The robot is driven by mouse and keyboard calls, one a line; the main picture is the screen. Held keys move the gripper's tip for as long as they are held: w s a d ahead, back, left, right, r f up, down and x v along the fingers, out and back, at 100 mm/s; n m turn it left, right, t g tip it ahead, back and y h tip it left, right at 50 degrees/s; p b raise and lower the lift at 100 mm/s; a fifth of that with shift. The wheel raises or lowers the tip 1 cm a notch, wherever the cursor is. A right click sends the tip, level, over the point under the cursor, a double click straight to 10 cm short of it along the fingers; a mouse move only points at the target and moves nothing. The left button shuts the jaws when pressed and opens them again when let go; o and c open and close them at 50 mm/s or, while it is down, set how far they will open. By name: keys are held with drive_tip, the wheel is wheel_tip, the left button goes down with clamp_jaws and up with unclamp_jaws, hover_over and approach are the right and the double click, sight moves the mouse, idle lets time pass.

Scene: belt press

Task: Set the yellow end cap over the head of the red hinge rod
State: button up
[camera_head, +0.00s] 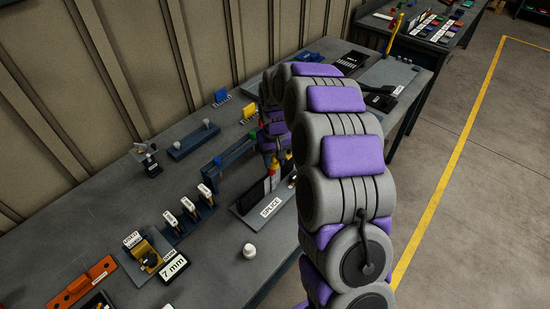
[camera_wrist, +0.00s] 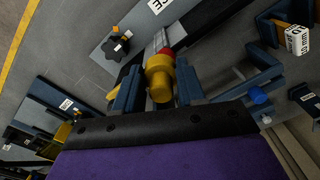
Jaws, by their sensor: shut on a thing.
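My gripper (camera_wrist: 158,82) is shut, with the yellow end cap (camera_wrist: 159,80) between its two blue-grey fingers. The red head of the hinge rod (camera_wrist: 167,53) shows just beyond the cap in the wrist view, partly covered by it. The two look in line or nearly so, but I cannot tell whether the cap is seated over the head or only in front of it. In the head view, the fingers and cap are small and partly hidden by my arm, above the splice station (camera_head: 268,208).
The splice station has a black knob (camera_wrist: 117,45) beside the rod. A white cylinder (camera_head: 249,250) stands on the bench in front. Labelled holders (camera_head: 190,210) stand to the left, and a blue bracket (camera_wrist: 245,85) is close to the right finger.

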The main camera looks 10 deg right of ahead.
sight(272, 162)
drive_tip(key=shift+a+f, duration=0.3)
drive_tip(key=shift+a, duration=0.25)
drive_tip(key=shift+d+f, duration=0.35)
drive_tip(key=shift+d, duration=0.1)
drive_tip(key=shift+r, duration=0.1)
drive_tip(key=shift+a+r, duration=0.25)
drive_tip(key=shift+a, duration=0.05)
drive_tip(key=shift+d+p, duration=0.2)
drive_tip(key=shift+p, duration=0.1)
drive_tip(key=shift+a, duration=0.2)
drive_tip(key=shift+p, duration=0.45)
idle(0.6)
drive_tip(key=shift+f, duration=1.2)
